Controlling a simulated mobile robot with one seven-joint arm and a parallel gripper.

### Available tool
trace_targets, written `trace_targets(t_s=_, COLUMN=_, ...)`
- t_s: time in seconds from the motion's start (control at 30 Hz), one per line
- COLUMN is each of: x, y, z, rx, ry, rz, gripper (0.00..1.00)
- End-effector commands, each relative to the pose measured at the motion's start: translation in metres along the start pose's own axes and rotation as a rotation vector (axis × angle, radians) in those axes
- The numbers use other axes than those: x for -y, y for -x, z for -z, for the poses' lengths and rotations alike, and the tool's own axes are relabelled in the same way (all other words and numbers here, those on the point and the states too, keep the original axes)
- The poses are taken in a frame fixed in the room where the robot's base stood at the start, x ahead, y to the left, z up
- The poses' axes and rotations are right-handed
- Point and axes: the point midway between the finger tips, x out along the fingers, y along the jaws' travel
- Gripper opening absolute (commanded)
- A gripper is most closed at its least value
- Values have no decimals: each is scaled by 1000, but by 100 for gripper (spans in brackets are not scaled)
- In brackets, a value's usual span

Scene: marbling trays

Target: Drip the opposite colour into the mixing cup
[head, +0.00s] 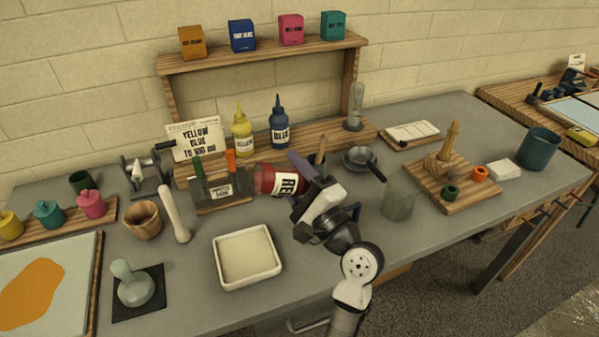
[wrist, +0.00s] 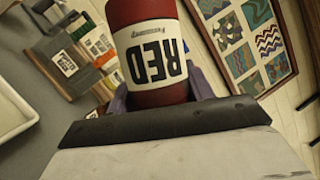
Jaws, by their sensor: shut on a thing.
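My gripper (head: 303,184) is shut on the red bottle (head: 266,180), which lies tipped well over, nearly level, above the table. In the wrist view the bottle (wrist: 150,45) sits between the fingers with its RED label upside down; its nozzle is not visible. A clear cup (head: 398,205), apparently the mixing cup, stands right of my wrist and looks empty. A yellow bottle (head: 242,133) and a blue bottle (head: 279,124) stand upright on the wooden shelf.
A labelled rack (head: 221,192) with green and orange items is close to the red bottle. A white tray (head: 247,257) lies in front. A grey pan (head: 360,159) and a wooden board with a peg (head: 470,190) stand to the right. A clear cylinder (head: 355,108) stands at the shelf's right end.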

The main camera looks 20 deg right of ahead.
Motion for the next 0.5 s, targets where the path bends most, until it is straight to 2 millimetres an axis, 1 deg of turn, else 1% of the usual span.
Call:
trace_targets(t_s=0.07, x=-4, y=1, z=0, rx=22, ry=110, rz=-39, gripper=43)
trace_targets(t_s=0.27, x=-5, y=-2, z=-8, rx=90, ry=430, rz=-172, gripper=43)
trace_targets(t_s=0.33, x=3, y=-2, z=-3, rx=103, ry=503, rz=-202, gripper=43)
trace_targets(t_s=0.5, x=14, y=0, z=8, rx=142, ry=678, rz=-277, gripper=43)
